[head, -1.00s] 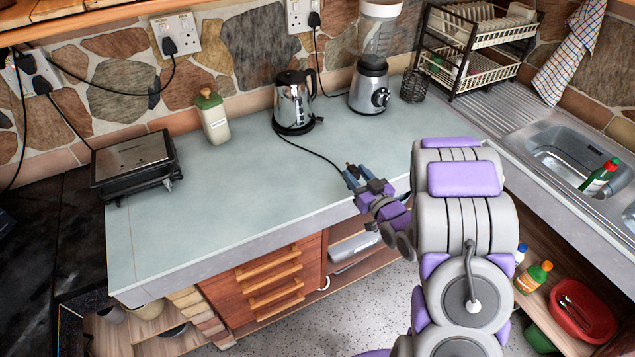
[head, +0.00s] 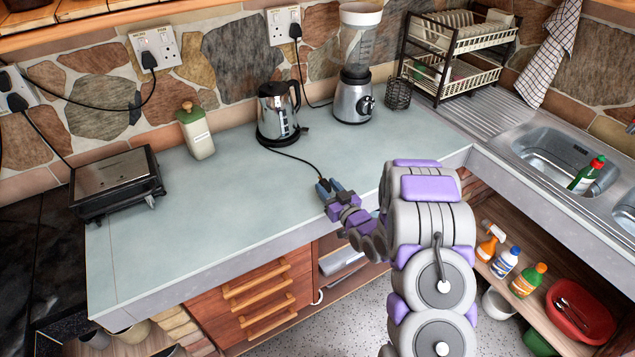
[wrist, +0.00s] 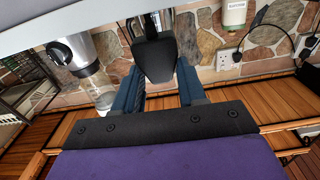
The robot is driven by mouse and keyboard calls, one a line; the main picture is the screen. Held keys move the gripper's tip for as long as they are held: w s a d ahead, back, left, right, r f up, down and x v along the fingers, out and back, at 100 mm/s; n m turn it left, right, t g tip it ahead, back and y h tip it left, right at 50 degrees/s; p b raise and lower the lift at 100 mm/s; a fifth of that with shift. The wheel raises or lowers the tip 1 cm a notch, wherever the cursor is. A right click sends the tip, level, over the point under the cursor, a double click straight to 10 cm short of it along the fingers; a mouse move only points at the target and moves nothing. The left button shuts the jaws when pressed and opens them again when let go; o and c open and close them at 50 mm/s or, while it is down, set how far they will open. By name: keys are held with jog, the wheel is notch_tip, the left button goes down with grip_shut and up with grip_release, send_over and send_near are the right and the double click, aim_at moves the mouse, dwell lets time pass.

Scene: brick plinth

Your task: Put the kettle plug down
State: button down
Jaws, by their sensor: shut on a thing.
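The silver and black kettle (head: 276,116) stands on its base on the pale countertop (head: 215,205), near the stone wall. Its black cord (head: 292,156) runs over the countertop to my gripper (head: 327,186), which is over the front part of the counter. My gripper is shut on the black kettle plug (wrist: 156,56), which sits between the two blue fingers in the wrist view. In the head view the plug is mostly hidden by the fingers. I cannot tell whether it touches the countertop.
A blender (head: 354,85) and a wire holder (head: 398,93) stand right of the kettle. A bottle (head: 196,132) and a grill (head: 117,183) are to the left. Wall sockets (head: 157,48) are behind. A dish rack (head: 458,50) and sink (head: 565,155) are at the right. The counter's middle is clear.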

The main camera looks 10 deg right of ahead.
aim_at(324, 187)
jog(key=w+a, duration=0.2)
jog(key=w, duration=0.1)
jog(key=shift+b+x, duration=0.45)
jog(key=shift+x, duration=0.75)
jog(key=shift+w+d+f+b, duration=0.15)
jog(key=shift+w+f+b, duration=0.2)
jog(key=shift+f, duration=0.45)
jog(key=shift+r, duration=0.1)
jog(key=c, duration=0.6)
grip_release()
jog(key=p+v, duration=0.2)
jog(key=v, duration=1)
